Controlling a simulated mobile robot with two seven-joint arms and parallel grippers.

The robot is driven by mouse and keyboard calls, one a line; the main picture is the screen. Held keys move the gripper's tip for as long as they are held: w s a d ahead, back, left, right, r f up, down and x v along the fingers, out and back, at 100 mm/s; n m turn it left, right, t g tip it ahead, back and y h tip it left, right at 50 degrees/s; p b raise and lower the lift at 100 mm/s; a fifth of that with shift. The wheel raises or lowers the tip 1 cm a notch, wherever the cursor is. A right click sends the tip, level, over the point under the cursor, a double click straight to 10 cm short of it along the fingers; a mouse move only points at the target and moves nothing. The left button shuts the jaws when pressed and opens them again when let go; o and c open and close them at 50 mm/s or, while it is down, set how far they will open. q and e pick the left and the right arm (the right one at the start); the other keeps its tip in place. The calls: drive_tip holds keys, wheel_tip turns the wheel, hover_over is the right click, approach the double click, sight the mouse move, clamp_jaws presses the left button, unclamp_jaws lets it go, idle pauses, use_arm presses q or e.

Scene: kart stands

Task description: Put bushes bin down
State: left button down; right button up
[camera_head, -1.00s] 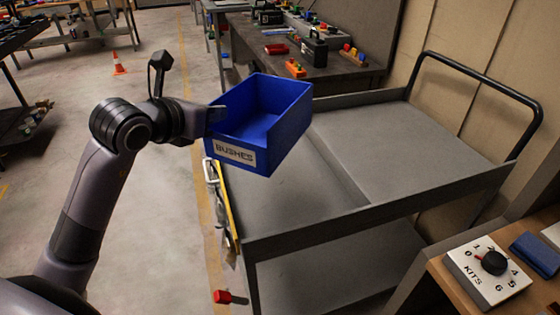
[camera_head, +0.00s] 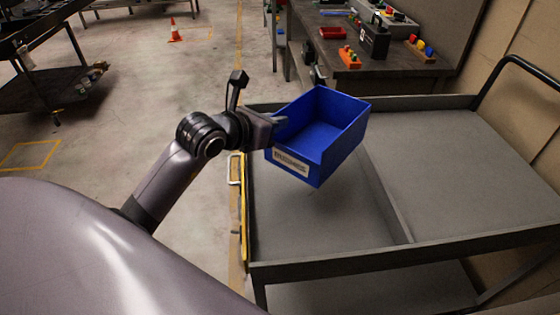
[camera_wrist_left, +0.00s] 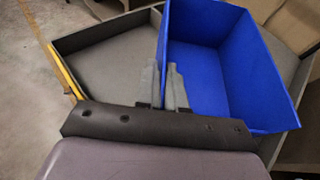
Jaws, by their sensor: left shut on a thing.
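The blue bushes bin (camera_head: 328,130) has a white label on its front and looks empty. My left gripper (camera_head: 278,124) is shut on the bin's left wall and holds it above the left part of the grey cart (camera_head: 315,225). In the left wrist view, the fingers (camera_wrist_left: 166,88) pinch the wall of the bin (camera_wrist_left: 225,60), and the cart tray (camera_wrist_left: 112,65) shows below and behind it. The bin appears held apart from the tray. My right gripper is not in view.
The cart has a raised rim, a low divider (camera_head: 385,190) and a black handle (camera_head: 515,75) at right. Both tray halves look bare. A dark workbench (camera_head: 350,50) with colored parts stands behind. An orange cone (camera_head: 174,30) stands on the floor.

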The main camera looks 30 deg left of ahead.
use_arm(q)
wheel_tip(320, 180, down, 11)
drive_tip(key=shift+f, duration=0.2)
drive_tip(key=c, duration=1.2)
unclamp_jaws()
drive_tip(key=shift+c, duration=0.2)
drive_tip(key=shift+s, duration=0.1)
drive_tip(key=v, duration=1.1)
drive_tip(key=shift+s+r+b, duration=0.2)
drive_tip(key=shift+s+b, duration=0.1)
drive_tip(key=shift+b, duration=0.05)
